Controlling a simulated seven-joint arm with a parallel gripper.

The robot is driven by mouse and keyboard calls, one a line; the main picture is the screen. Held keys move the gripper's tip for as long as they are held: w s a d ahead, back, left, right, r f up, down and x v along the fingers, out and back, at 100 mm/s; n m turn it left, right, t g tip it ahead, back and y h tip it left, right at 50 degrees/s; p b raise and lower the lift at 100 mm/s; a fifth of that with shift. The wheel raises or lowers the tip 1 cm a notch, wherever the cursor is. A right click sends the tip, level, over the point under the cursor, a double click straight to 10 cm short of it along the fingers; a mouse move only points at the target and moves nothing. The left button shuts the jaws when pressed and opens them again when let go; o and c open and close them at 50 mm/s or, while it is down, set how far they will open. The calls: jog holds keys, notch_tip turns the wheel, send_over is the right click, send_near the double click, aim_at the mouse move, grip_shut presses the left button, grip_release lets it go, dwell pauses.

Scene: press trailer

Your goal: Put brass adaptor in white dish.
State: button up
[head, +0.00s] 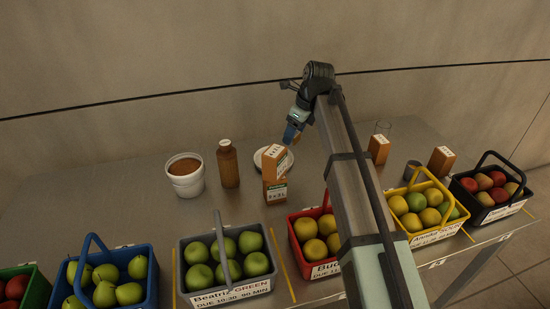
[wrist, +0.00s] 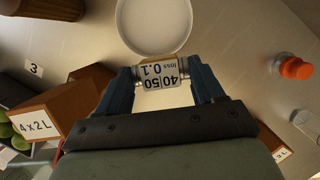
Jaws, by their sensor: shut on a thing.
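My gripper (head: 291,134) is shut on a small cylinder, which I take to be the brass adaptor (wrist: 160,73). The wrist view shows it between the two blue fingers (wrist: 161,84), with a white label reading "40/50" and "loss 0.1" and metal at its ends. The label covers most of it. The white dish (wrist: 153,46) is round and looks empty in the wrist view, just beyond the fingertips. In the head view the dish (head: 259,158) lies on the table below my gripper, partly hidden by a carton. The adaptor is apart from the dish.
Brown cartons (head: 275,190) stand in front of the dish. A brown bottle (head: 228,165) and a white tub (head: 186,183) stand left. An orange-capped thing (wrist: 295,68) is right of the dish in the wrist view. Fruit baskets (head: 228,290) line the front edge.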

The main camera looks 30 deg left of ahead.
jog(key=s+a+r+m+t, duration=0.15)
jog(key=a+m, duration=0.25)
jog(key=a, duration=0.5)
jog(key=shift+s+f, duration=0.15)
jog(key=shift+f, duration=1.55)
jog(key=shift+s+f, duration=0.2)
jog(key=shift+f, duration=1.5)
jog(key=shift+s+f, duration=0.15)
jog(key=shift+f, duration=1.55)
jog(key=shift+f, duration=0.35)
jog(key=o, duration=1.1)
jog(key=v, duration=1.2)
jog(key=shift+w+a+r, duration=0.15)
jog(key=shift+r, duration=0.3)
